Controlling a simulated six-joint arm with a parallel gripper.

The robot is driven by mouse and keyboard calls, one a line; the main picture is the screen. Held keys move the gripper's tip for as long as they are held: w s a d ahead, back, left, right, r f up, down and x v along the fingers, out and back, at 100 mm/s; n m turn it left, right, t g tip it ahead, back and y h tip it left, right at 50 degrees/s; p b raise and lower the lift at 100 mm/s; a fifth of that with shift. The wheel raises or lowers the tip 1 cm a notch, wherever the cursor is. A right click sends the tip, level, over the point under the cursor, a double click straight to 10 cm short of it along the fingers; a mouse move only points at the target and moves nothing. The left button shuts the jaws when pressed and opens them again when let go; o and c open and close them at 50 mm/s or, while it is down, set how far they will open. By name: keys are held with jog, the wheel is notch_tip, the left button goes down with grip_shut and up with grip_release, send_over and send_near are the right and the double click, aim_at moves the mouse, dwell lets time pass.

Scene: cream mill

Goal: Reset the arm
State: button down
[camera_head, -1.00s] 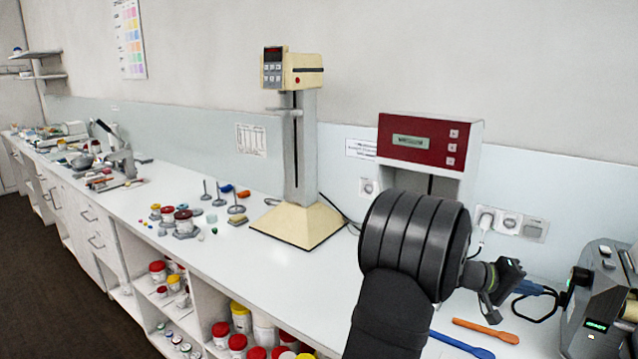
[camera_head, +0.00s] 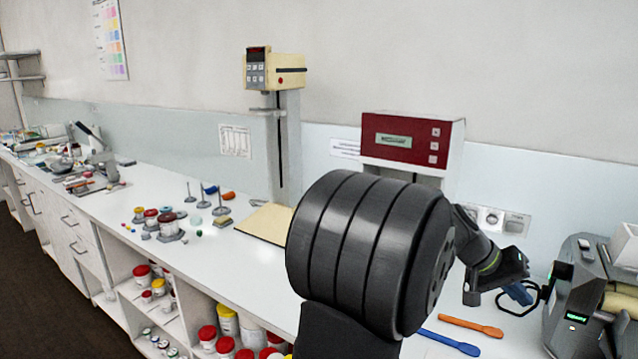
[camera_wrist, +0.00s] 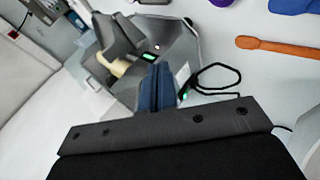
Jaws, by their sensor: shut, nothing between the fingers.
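My arm fills the lower middle of the head view, its thick ribbed black joint close to the camera. My gripper (camera_head: 519,293) is at the right of the head view, beyond that joint, above the bench (camera_head: 245,276) near the grey machine. In the wrist view its narrow blue fingers (camera_wrist: 158,87) are together with nothing between them. The dark wrist housing covers the bottom of that view.
The grey machine (camera_head: 572,298) with green displays stands right of my gripper, a black cord loop (camera_wrist: 216,76) beside it. Orange (camera_head: 471,327) and blue (camera_head: 450,342) spatulas lie below. A red-fronted device (camera_head: 413,140) and a cream stand (camera_head: 275,70) are behind my arm.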

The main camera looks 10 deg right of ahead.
jog(key=a+r+t+y, duration=0.5)
jog(key=a+r+t, duration=0.1)
jog(key=a, duration=0.7)
jog(key=shift+w+r, duration=0.35)
jog(key=shift+r, duration=0.4)
jog(key=c, duration=2.2)
grip_release()
